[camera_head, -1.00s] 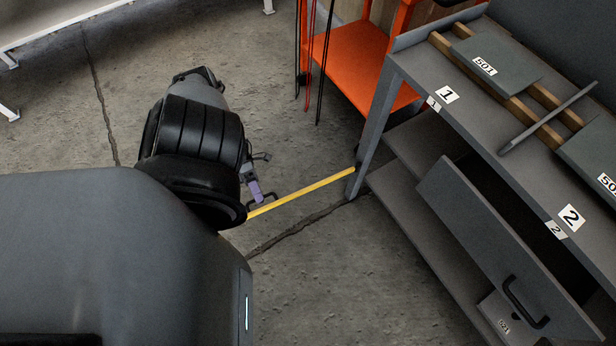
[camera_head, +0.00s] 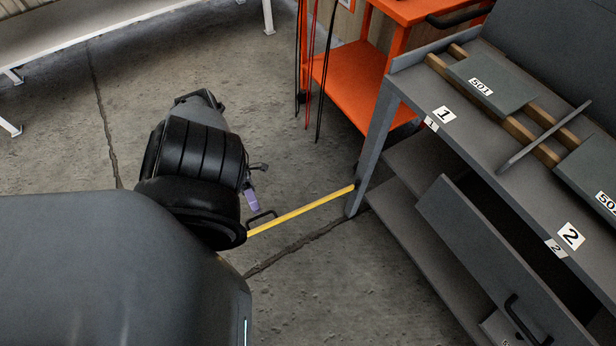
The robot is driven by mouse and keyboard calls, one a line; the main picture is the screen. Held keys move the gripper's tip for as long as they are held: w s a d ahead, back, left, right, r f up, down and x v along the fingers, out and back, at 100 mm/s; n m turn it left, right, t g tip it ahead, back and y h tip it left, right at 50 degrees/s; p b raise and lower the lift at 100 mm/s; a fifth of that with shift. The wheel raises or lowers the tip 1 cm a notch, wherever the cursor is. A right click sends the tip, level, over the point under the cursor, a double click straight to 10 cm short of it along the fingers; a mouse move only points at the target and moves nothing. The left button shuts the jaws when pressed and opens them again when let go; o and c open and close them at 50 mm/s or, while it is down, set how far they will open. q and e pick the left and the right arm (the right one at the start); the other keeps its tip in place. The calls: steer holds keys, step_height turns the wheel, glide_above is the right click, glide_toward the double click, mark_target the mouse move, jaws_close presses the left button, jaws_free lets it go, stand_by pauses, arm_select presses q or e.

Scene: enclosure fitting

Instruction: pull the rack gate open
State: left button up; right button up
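The rack gate is a yellow bar (camera_head: 305,209) that runs from the grey rack's front left leg out to the left, above the concrete floor. It stands swung out from the rack. Its dark handle (camera_head: 262,217) is near the far left end, and that end is hidden behind my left arm. My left gripper (camera_head: 252,193) is just above and left of the handle. Its purple fingertip shows apart from the handle, but most of the gripper is hidden behind my wrist, so its opening is unclear. My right gripper is not in view.
The grey rack (camera_head: 478,142) stands at right, with plates labelled 501 on wooden strips. A drawer (camera_head: 490,262) with a black handle is pulled out below. An orange cart (camera_head: 350,80) with hanging cords is behind. The floor (camera_head: 330,290) left of the rack is clear.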

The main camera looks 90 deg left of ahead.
arm_select(q)
steer(key=b+v, duration=0.1)
steer(key=v, duration=0.6)
steer(key=shift+a, duration=0.25)
steer(key=shift+s, duration=0.1)
